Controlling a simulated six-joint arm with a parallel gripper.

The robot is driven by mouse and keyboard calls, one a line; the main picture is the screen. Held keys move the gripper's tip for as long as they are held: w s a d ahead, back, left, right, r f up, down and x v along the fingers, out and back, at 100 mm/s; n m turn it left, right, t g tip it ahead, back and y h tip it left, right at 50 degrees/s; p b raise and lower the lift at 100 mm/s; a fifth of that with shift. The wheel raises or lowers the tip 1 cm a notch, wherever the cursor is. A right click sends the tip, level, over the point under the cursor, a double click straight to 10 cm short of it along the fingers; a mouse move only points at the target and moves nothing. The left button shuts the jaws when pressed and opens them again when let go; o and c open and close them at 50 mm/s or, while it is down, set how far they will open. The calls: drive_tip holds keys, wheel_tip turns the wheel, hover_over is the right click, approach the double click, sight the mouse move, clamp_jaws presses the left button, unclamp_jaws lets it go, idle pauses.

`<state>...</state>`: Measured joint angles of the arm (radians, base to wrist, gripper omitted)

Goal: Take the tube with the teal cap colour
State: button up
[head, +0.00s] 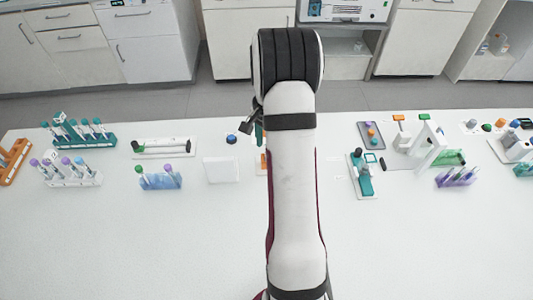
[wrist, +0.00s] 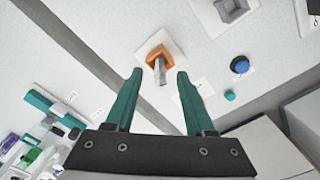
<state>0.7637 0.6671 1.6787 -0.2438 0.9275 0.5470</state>
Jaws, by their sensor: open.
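My gripper (wrist: 158,84) is open in the wrist view, its two teal fingers apart and nothing between the tips. Just beyond the tips stands an orange holder (wrist: 155,55) on a white base, with a grey upright piece (wrist: 160,70) in it. I cannot tell whether that piece is a tube. In the head view my arm hides most of the gripper and holder. Capped tubes stand in a teal rack (head: 72,141), a white rack (head: 70,182) and a blue rack (head: 160,182).
A blue knob (head: 231,139) stands left of my arm, with a white square plate (head: 221,170) in front of it. A white tray (head: 164,147) lies further left. Stands and a purple rack (head: 456,177) fill the right side. The table's front is clear.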

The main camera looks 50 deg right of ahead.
drive_tip(key=shift+f, duration=0.3)
clamp_jaws()
drive_tip(key=shift+r, duration=0.1)
drive_tip(key=r, duration=0.4)
drive_tip(key=shift+s+d+r, duration=0.15)
drive_tip(key=shift+s+r, duration=0.1)
drive_tip(key=shift+s, duration=0.05)
drive_tip(key=s+d+r, duration=0.2)
drive_tip(key=s+r, duration=0.4)
drive_tip(key=s, duration=0.4)
drive_tip(key=shift+s+d+r, duration=0.2)
drive_tip(key=shift+s+d, duration=0.15)
drive_tip(key=shift+d, duration=0.05)
